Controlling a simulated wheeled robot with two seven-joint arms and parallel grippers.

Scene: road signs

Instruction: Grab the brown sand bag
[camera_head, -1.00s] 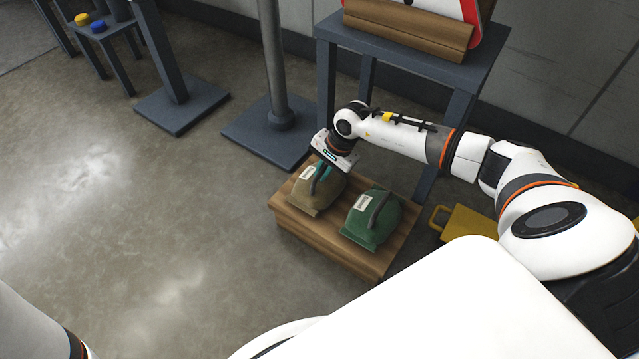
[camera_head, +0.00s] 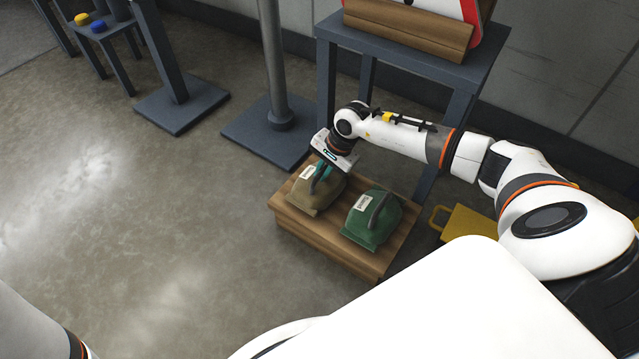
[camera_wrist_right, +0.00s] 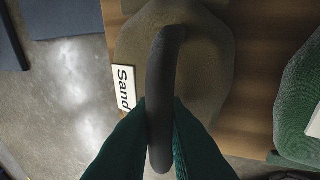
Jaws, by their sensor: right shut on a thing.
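The brown sand bag (camera_head: 318,198) lies on the left part of a low wooden platform (camera_head: 330,246). It has a dark handle on top and a white label. My right gripper (camera_head: 321,173) is over it with its fingers down at the handle. In the right wrist view the two green fingers (camera_wrist_right: 160,130) are closed on the dark handle (camera_wrist_right: 162,80), with the brown bag (camera_wrist_right: 195,65) beneath and its "Sand" label (camera_wrist_right: 124,88) at left. The bag still appears to rest on the platform. My left gripper is out of view.
A green bag (camera_head: 372,222) with a dark handle sits right beside the brown one. A yellow object with a handle (camera_head: 468,226) is to the right. A grey table (camera_head: 440,68) and a grey post (camera_head: 272,70) stand behind. The floor at left is clear.

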